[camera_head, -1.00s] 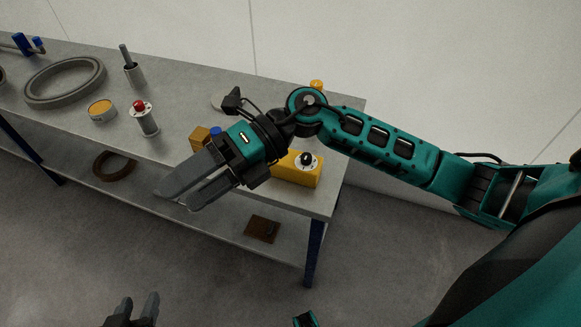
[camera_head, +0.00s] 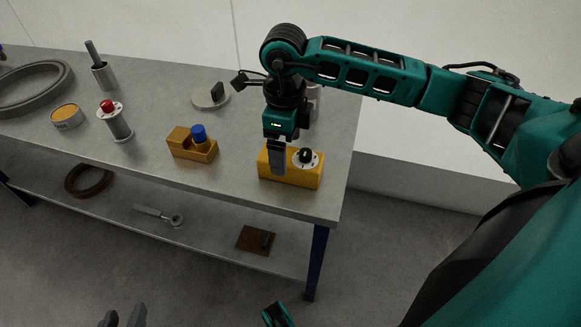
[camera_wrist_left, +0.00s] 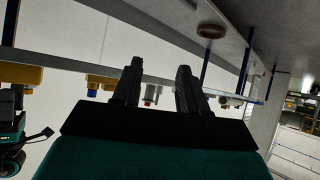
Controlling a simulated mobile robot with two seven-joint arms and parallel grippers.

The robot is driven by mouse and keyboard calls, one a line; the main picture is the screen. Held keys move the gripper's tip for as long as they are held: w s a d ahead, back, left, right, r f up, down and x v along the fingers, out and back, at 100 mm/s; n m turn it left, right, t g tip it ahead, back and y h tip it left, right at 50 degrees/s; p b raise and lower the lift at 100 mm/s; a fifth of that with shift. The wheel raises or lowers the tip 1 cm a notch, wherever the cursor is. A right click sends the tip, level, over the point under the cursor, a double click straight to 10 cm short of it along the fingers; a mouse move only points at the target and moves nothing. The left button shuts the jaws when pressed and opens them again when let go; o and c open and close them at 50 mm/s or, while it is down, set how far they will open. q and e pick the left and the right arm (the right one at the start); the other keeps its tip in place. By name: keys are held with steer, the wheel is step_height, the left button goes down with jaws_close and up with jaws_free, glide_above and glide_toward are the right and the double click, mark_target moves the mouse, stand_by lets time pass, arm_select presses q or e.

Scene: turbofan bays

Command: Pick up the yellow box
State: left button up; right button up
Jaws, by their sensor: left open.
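The yellow box (camera_head: 308,178), with a black knob on a white dial on top, sits near the right front edge of the workbench. My right gripper (camera_head: 278,172) points down over its left part, its fingers covering some of the box. They are seen edge-on, so their opening and any contact cannot be told. My left gripper (camera_head: 123,314) is at the lower frame edge, low in front of the bench. In the left wrist view its fingers (camera_wrist_left: 160,68) are apart with nothing between them. That view, upside down, shows the box (camera_wrist_left: 20,74) partly at the left edge.
A yellow-brown block with a blue knob (camera_head: 190,147) stands left of the box. A red-topped cylinder (camera_head: 116,124), a round tin (camera_head: 66,117) and a grey ring (camera_head: 15,108) stand farther left. The lower shelf holds a brown plate (camera_head: 256,240).

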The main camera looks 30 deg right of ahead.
mark_target(291, 156)
steer(key=f, duration=0.2)
steer(key=f+b, duration=0.1)
steer(key=f, duration=0.1)
steer(key=d+f+b, duration=0.1)
steer(key=f, duration=0.1)
steer(key=shift+r, duration=0.15)
steer(key=c, duration=1.3)
steer(key=shift+r, duration=0.1)
